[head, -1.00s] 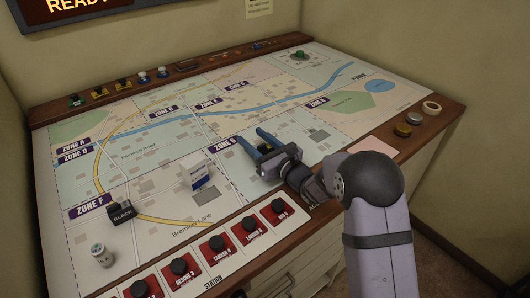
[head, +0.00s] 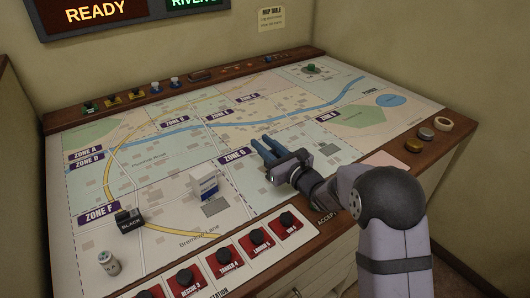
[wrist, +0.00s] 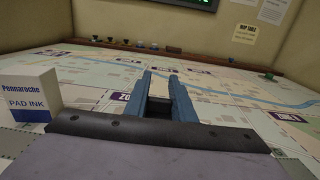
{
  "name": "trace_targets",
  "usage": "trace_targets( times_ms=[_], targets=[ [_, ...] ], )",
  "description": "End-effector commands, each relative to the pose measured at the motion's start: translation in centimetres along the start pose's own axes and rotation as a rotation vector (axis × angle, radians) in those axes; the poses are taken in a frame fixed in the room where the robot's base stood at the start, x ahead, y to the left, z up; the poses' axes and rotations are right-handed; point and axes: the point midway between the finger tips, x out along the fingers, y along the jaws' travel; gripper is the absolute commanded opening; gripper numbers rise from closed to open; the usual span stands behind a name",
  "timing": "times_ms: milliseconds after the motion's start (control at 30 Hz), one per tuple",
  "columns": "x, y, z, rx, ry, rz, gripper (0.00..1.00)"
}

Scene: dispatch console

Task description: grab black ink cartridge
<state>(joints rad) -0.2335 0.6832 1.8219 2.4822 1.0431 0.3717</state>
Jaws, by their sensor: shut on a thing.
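A small black block labelled BLACK (head: 131,226), likely the black ink cartridge, stands on the map at the front left, below the ZONE F label. It is out of the wrist view. My gripper (head: 262,146) is over the middle of the map near ZONE G, well to the right of that block. Its blue fingers stand close together with a narrow gap. In the wrist view a small dark thing (wrist: 159,106) shows low between the fingers; I cannot tell what it is.
A white PAD INK box (head: 203,184) stands left of my gripper; it also shows in the wrist view (wrist: 28,95). A small pale jar (head: 108,263) stands at the front left. Red station buttons (head: 227,264) line the front edge. The map's back middle is clear.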

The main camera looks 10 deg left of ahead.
Motion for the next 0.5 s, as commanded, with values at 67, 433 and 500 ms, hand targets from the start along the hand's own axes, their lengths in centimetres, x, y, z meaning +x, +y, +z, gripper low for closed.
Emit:
trace_targets(
  times_ms=[67, 433, 500],
  targets=[
    [0.0, 0.0, 1.6, -0.003, -0.005, 0.000, 0.01],
    [0.0, 0.0, 6.7, 0.000, -0.001, -0.001, 0.01],
    [0.0, 0.0, 7.1, 0.000, -0.001, -0.001, 0.01]
  ],
)
